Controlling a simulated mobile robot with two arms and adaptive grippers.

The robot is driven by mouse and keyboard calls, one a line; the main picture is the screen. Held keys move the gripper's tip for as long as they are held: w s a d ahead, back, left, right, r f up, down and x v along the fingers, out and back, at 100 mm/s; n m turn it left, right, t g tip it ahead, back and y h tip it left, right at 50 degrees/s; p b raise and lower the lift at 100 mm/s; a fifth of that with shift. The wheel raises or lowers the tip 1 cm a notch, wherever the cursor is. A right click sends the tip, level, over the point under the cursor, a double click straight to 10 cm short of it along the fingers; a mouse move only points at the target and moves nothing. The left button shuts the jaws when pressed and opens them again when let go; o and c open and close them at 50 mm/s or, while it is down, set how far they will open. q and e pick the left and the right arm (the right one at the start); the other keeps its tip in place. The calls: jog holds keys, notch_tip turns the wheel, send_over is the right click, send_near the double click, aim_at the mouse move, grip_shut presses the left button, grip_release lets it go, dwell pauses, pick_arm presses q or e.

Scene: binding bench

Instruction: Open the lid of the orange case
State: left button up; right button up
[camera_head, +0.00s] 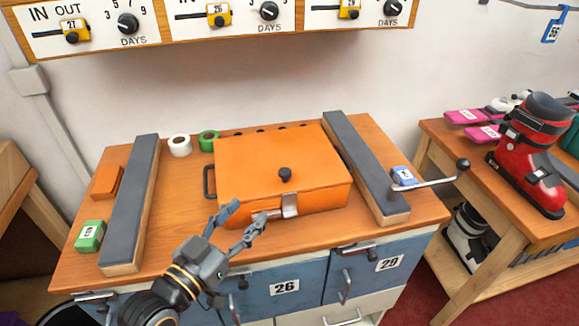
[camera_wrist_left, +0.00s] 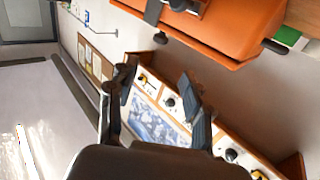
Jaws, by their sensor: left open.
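The orange case (camera_head: 250,165) sits on the wooden bench between two grey-topped rails, with its lid down. A black knob (camera_head: 285,174) stands on the lid near the front, and a silver latch (camera_head: 290,205) is on the front face. A dark handle (camera_head: 208,182) is on its left side. My left gripper (camera_head: 246,216) is open and empty at the case's front left corner, left of the latch; I cannot tell whether it touches. In the left wrist view the case (camera_wrist_left: 215,28) fills the top, above the open fingers (camera_wrist_left: 160,98). My right gripper is not in view.
Grey-topped rails stand left (camera_head: 133,200) and right (camera_head: 365,165) of the case. A metal lever (camera_head: 430,183) with a black ball juts out at right. White (camera_head: 180,146) and green (camera_head: 208,141) tape rolls sit behind left. A red ski boot (camera_head: 530,155) stands on the right-hand table.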

aim_at(281, 175)
pick_arm(q)
jog(key=p+x, duration=0.1)
jog(key=x, duration=1)
jog(key=shift+w+r+p, duration=0.1)
jog(key=shift+w+p, duration=0.05)
jog(key=shift+p, duration=0.15)
jog(key=shift+w+d, duration=0.3)
jog(key=shift+w, duration=0.25)
jog(key=shift+c, duration=0.8)
jog(key=c, duration=0.8)
grip_shut()
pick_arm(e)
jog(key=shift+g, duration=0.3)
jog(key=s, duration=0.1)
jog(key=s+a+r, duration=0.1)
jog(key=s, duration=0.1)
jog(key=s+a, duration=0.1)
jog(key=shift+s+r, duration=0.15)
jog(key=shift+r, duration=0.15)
